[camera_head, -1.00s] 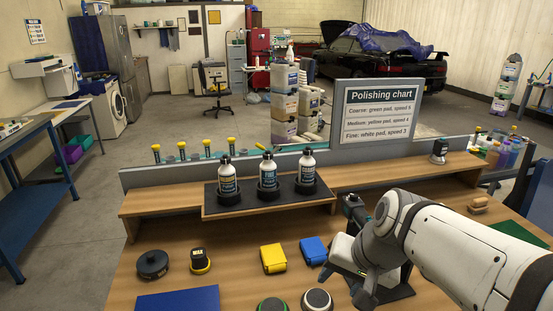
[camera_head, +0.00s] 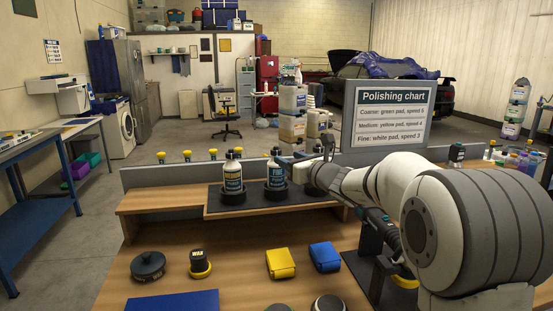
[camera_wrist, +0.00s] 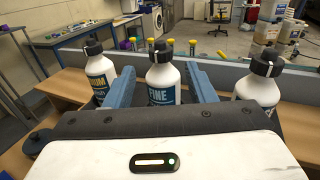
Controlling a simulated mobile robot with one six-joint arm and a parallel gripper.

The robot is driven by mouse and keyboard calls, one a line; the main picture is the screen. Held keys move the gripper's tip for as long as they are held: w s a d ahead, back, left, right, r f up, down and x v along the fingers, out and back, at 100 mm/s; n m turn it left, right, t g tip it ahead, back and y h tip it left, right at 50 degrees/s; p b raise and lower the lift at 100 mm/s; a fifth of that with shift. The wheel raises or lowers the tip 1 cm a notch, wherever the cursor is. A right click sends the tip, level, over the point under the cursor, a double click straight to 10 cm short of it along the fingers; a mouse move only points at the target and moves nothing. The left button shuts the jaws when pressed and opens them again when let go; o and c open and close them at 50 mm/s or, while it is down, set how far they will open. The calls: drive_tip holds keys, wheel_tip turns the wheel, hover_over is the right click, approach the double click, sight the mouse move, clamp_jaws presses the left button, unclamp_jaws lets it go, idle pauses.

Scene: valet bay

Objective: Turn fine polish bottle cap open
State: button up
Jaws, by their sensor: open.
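The fine polish bottle (camera_head: 275,173) is white with a black cap (camera_head: 276,151) and a dark label reading FINE. It stands upright in a dark ring holder on the raised black tray. In the wrist view the same bottle (camera_wrist: 162,77) stands between the two blue fingers of my gripper (camera_wrist: 159,72), its black cap on top. My gripper is open, with gaps to the bottle on both sides. In the head view my gripper (camera_head: 302,160) is just right of the bottle, mostly hidden by my wrist.
The medium bottle (camera_head: 232,172) stands to the left. Another capped bottle (camera_wrist: 259,83) is on the right in the wrist view, mostly hidden behind my arm in the head view. The polishing chart (camera_head: 388,115) stands behind. Yellow (camera_head: 280,263) and blue (camera_head: 325,257) blocks lie on the bench.

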sight(279, 153)
drive_tip(key=p+x, duration=0.1)
drive_tip(key=x, duration=0.6)
drive_tip(key=shift+w+a, duration=0.15)
drive_tip(key=shift+w, duration=0.2)
drive_tip(key=shift+c, duration=0.3)
